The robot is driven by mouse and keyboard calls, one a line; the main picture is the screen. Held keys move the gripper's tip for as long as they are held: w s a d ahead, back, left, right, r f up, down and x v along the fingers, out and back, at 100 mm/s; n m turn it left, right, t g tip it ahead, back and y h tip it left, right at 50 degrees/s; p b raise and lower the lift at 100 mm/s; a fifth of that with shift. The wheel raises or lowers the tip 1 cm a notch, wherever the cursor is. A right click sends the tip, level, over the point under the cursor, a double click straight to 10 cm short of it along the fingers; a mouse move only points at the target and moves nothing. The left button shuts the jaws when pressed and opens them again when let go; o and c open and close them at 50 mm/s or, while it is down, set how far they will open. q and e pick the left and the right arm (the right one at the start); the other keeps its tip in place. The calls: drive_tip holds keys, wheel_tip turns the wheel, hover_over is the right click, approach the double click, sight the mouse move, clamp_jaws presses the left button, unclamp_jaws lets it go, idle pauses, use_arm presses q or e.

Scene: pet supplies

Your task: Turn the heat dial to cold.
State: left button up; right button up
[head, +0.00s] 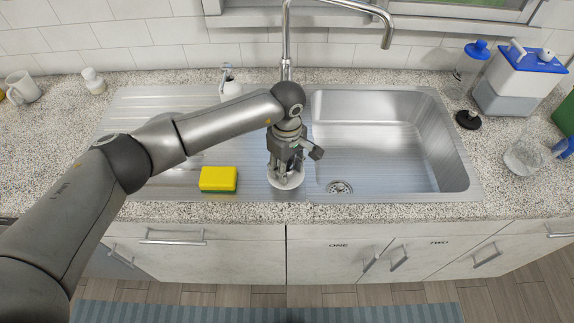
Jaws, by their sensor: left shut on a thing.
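My left gripper (284,166) points down over the strip between the drainboard and the sink basin. It is shut on a white round thing (288,182) that shows below its fingers. The gripper hides most of this thing, so I cannot tell whether it is the heat dial or which way it is set. No other heat dial or cold marking is readable in the head view. The tall metal faucet (337,5) stands behind the gripper and curves to the right. My right gripper is out of view.
A yellow and green sponge (218,179) lies on the drainboard (135,105). The steel basin (380,140) is empty. A white bottle (231,90) stands behind my arm.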

use_arm(q)
drive_tip(key=shift+b, duration=0.3)
drive_tip(key=shift+w+f+n+b, duration=0.1)
drive_tip(key=shift+f+n+b, duration=0.05)
drive_tip(key=shift+n+b, duration=0.45)
drive_tip(key=n+b, duration=0.5)
drive_tip(key=b, duration=0.1)
drive_tip(key=shift+n, duration=0.4)
drive_tip(key=n+b, duration=0.3)
drive_tip(key=shift+w, duration=0.1)
drive_tip(key=shift+n+b, duration=0.65)
drive_tip(key=shift+n, duration=0.25)
drive_tip(key=shift+r, duration=0.2)
drive_tip(key=o, duration=1)
